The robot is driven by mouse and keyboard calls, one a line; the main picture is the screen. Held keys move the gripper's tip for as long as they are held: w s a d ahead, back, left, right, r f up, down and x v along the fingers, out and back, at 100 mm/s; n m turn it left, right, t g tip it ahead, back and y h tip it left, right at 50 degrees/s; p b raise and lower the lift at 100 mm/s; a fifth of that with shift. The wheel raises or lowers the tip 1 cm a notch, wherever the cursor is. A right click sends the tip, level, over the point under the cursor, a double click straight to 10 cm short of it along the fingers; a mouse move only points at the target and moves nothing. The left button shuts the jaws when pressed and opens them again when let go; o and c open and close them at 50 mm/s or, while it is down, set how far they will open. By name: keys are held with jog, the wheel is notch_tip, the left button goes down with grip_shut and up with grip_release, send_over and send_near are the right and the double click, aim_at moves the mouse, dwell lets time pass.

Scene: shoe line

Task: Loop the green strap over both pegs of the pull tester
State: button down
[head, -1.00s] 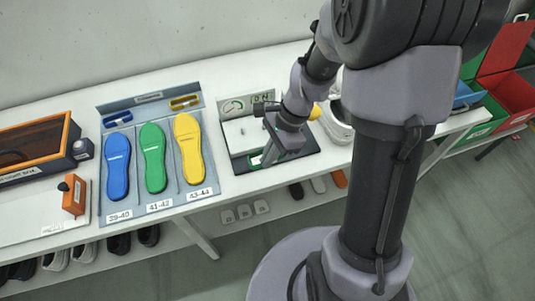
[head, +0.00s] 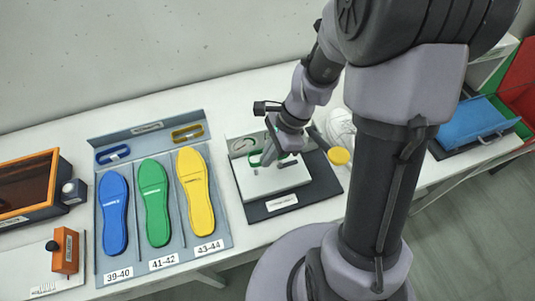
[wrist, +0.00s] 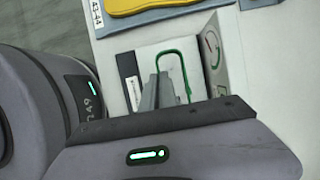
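The pull tester (head: 272,183) is a white plate on a dark base, with a gauge panel behind it. My gripper (head: 272,158) is low over the plate, with its fingers close together on the green strap (head: 255,159). The strap shows as a thin loop in the wrist view (wrist: 187,75), beside the narrow grey fingers (wrist: 158,92) and over the plate. The exact grip point is hidden. The pegs are small and partly covered by my gripper, so I cannot tell whether the strap is around either one.
Left of the tester, a grey tray (head: 180,258) holds blue, green and yellow insoles. A yellow round knob (head: 339,156) and a white shoe (head: 340,126) are to its right. A blue tray (head: 472,123) lies farther right. An orange-framed box (head: 27,185) is at far left.

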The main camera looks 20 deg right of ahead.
jog(key=shift+f+b, duration=2.9)
jog(key=shift+f, duration=0.75)
jog(key=c, duration=1.6)
grip_release()
jog(key=p+v, duration=0.7)
jog(key=v, duration=1)
jog(key=shift+r, duration=0.3)
